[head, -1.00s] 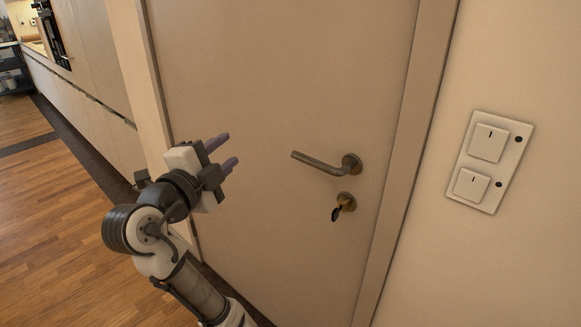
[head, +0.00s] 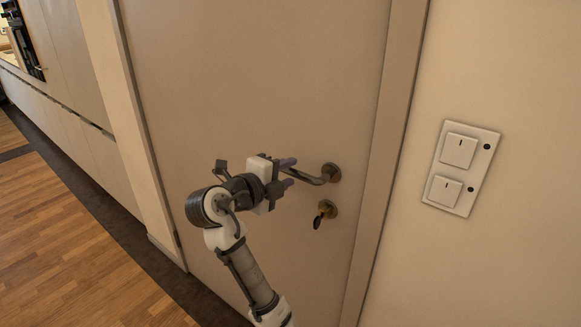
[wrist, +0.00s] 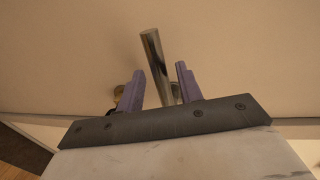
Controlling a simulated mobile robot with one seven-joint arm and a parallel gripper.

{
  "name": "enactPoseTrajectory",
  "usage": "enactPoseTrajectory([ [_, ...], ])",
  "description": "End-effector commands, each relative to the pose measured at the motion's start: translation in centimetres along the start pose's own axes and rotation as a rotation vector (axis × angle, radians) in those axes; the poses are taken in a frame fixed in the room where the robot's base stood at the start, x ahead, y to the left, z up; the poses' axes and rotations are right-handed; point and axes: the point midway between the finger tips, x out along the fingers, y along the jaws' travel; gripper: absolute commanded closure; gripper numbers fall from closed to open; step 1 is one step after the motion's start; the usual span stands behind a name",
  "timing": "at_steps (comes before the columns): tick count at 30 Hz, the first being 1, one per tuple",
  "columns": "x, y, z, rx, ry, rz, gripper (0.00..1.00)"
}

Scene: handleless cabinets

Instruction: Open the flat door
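The flat door (head: 230,90) is a plain beige panel and looks closed in its frame. Its metal lever handle (head: 318,180) is on the right side, and in the wrist view the handle bar (wrist: 153,50) runs up between the two purple fingers. My gripper (head: 290,173) is at the left, free end of the handle, with fingers apart. In the wrist view my gripper (wrist: 160,72) shows a gap on both sides of the bar. The handle's left end is partly hidden by the fingers in the head view.
A lock with a key (head: 325,212) sits just below the handle. A double switch plate (head: 461,168) is on the wall to the right. Pale cabinets (head: 75,90) stand at the left, and the wooden floor (head: 60,240) there is clear.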

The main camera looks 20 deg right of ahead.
Motion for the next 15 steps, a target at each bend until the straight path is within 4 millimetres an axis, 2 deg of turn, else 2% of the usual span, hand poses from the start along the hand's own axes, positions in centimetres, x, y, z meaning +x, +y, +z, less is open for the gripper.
enactPoseTrajectory([
  [6,1.8,-0.1,0.0,-0.001,0.001,0.0,0.64],
  [15,2.0,0.0,0.0,0.0,-0.001,0.0,0.64],
])
